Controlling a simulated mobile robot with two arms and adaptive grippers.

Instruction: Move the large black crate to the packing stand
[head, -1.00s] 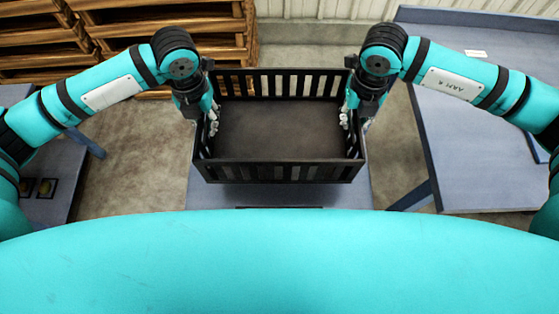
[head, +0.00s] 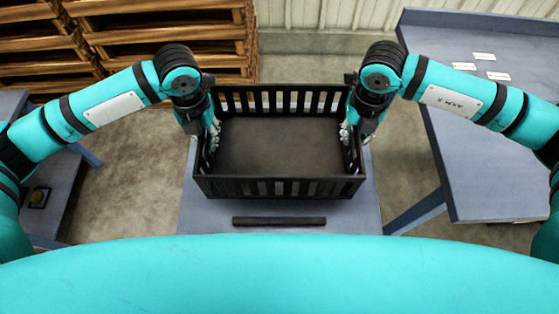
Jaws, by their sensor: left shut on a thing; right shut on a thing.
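The large black crate (head: 280,188) is in the middle of the head view, upright, with slatted sides and nothing in it. My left gripper (head: 212,135) is shut on its left side wall. My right gripper (head: 347,135) is shut on its right side wall. The crate is over a blue-grey surface (head: 345,217) below it; I cannot tell whether it touches. Which surface is the packing stand is not clear from this view.
A blue-grey table (head: 480,150) with several small white labels stands at the right. Another blue-grey table (head: 60,185) is at the left. Wooden pallets (head: 160,40) are stacked at the back left. A dark bar (head: 279,221) lies in front of the crate. Bare floor (head: 390,165) shows between.

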